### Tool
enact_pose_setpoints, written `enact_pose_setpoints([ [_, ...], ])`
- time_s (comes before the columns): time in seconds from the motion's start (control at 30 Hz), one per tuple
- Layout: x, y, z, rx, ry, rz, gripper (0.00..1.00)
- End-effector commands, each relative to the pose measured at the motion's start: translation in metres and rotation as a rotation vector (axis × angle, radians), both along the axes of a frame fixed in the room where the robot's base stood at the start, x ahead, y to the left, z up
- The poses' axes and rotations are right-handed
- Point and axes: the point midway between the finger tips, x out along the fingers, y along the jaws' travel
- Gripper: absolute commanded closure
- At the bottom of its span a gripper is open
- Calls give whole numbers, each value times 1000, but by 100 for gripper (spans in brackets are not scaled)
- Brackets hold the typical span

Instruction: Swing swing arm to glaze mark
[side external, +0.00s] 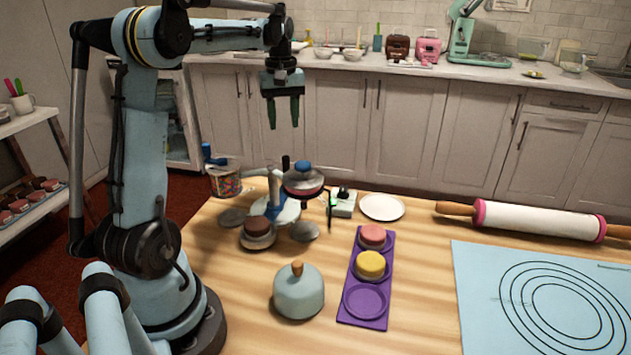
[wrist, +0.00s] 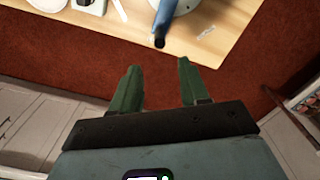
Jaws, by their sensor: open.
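In the side external view, a stand with several arms and round plates (side external: 275,210) is on the back left of the wooden table. A red-brown cake sits on its front plate. A raised round piece (side external: 303,184) with a blue cap is at its right rear. I cannot tell which part is the swing arm or where the glaze mark is. My gripper (side external: 284,112) hangs open and empty above and behind the table, apart from the stand. In the wrist view, its green fingers (wrist: 158,85) are spread, with a blue bar (wrist: 164,22) beyond them reaching past the table edge.
A small white device (side external: 343,203) and a white plate (side external: 382,207) are right of the stand. A purple tray (side external: 366,304) with two round cakes, a domed cover (side external: 298,292), a rolling pin (side external: 540,219) and a blue mat (side external: 480,290) are on the table. A patterned tub (side external: 225,183) stands at left.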

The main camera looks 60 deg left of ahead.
Motion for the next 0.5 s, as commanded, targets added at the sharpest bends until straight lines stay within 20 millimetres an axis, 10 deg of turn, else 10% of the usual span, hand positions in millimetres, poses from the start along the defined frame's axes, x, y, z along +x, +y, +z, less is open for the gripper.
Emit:
enact_pose_setpoints([
  [0.5,1,0,-44,1,-1,-2,55],
])
